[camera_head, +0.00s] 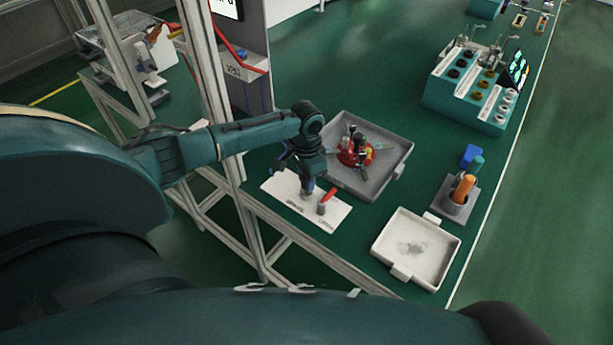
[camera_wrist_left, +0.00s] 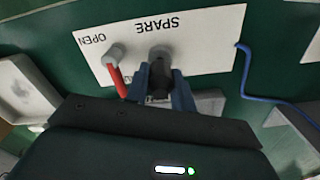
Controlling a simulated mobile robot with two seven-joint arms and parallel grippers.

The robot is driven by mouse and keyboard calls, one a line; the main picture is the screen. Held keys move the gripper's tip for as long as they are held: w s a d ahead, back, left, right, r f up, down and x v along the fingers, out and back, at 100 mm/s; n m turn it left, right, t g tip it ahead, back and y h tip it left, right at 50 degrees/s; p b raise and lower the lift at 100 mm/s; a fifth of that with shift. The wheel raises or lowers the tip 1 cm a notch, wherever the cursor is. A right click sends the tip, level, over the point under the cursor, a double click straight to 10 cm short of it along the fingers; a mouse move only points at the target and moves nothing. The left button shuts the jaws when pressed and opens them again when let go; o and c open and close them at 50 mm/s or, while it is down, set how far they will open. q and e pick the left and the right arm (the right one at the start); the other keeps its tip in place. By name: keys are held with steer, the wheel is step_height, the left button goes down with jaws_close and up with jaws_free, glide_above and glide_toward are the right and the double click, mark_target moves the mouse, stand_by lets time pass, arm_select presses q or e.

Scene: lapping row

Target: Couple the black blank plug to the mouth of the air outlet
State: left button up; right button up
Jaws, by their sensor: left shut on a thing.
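My left gripper (camera_head: 307,186) is over the white plate at the table's near left edge. In the left wrist view the gripper (camera_wrist_left: 160,92) is shut on the black blank plug (camera_wrist_left: 158,78), which shows dark between the blue fingers. The grey air outlet (camera_wrist_left: 160,52) stands on the plate beside the word SPARE, straight ahead of the plug. The plug and the outlet overlap in this view; I cannot tell whether they touch or are coupled. A red lever (camera_wrist_left: 116,78) on a grey post stands beside the outlet, by the word OPEN. My right gripper is not in view.
The white plate (camera_head: 280,187) lies beside a grey tray (camera_head: 383,187) holding a red object with dark parts. A pale tray (camera_head: 440,248) and a grey holder (camera_head: 465,207) with an orange handle stand right. A blue cable (camera_wrist_left: 246,82) lies near the plate.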

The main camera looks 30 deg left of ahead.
arm_select(q)
steer(key=shift+f+b, duration=0.3)
steer(key=shift+f, duration=0.3)
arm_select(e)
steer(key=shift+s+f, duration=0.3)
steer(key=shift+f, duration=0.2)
arm_select(q)
steer(key=shift+f, duration=0.5)
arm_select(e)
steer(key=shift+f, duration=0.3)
arm_select(q)
steer(key=o, duration=0.7)
steer(key=shift+c, duration=0.2)
steer(key=o, duration=0.4)
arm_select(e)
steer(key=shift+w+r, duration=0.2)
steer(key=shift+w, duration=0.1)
arm_select(q)
step_height(320, 180, up, 12)
steer(key=shift+f+b, duration=0.15)
steer(key=shift+b, duration=0.15)
steer(key=shift+r, duration=0.8)
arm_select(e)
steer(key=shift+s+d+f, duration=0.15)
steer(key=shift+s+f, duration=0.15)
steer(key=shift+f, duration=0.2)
